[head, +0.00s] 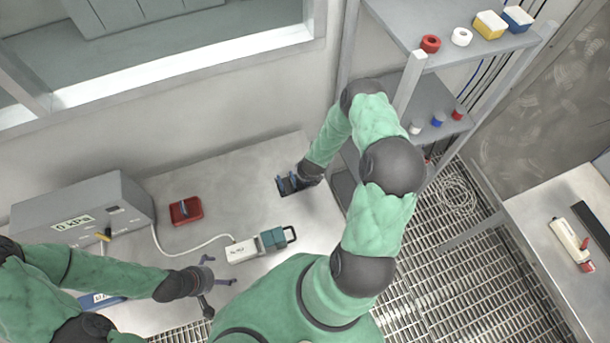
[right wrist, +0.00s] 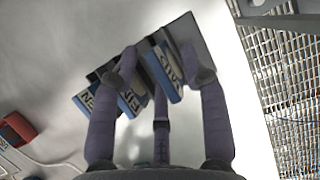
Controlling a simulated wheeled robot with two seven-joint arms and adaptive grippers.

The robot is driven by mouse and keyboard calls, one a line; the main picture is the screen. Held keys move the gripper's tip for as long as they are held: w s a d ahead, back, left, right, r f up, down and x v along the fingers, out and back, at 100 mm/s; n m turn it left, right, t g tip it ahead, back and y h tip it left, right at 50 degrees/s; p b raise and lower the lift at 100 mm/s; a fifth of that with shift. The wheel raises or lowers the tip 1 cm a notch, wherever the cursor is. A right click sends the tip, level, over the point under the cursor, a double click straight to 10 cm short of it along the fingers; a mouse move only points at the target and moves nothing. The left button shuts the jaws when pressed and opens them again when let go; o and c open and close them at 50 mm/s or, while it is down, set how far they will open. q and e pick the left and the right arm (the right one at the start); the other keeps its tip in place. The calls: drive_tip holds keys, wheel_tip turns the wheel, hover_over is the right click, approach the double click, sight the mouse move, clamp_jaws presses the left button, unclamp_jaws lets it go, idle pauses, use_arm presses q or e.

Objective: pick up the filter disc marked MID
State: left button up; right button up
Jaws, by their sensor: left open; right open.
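Several blue-edged filter discs with white labels stand side by side in a dark rack (head: 279,186) on the bench. In the right wrist view the rightmost disc (right wrist: 166,72) has a slanted label that seems to read MID, though it is hard to make out. The middle disc (right wrist: 131,101) seems to start FIN; the left disc (right wrist: 88,101) is partly legible. My right gripper (right wrist: 160,66) is open, its fingers on either side of the rightmost disc; contact cannot be told. My left gripper (head: 210,284) is open and empty over the bench's front.
A red tray (head: 186,211) with a blue-edged piece, a white labelled box (head: 242,251) with a teal holder (head: 273,240), and a grey gauge box (head: 85,207) reading 0 kPa stand on the bench. A shelf (head: 395,22) rises at right. Bench between tray and rack is clear.

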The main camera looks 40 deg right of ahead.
drive_tip(key=shift+w+f, duration=0.1)
drive_tip(key=shift+f, duration=0.05)
clamp_jaws()
idle(0.4)
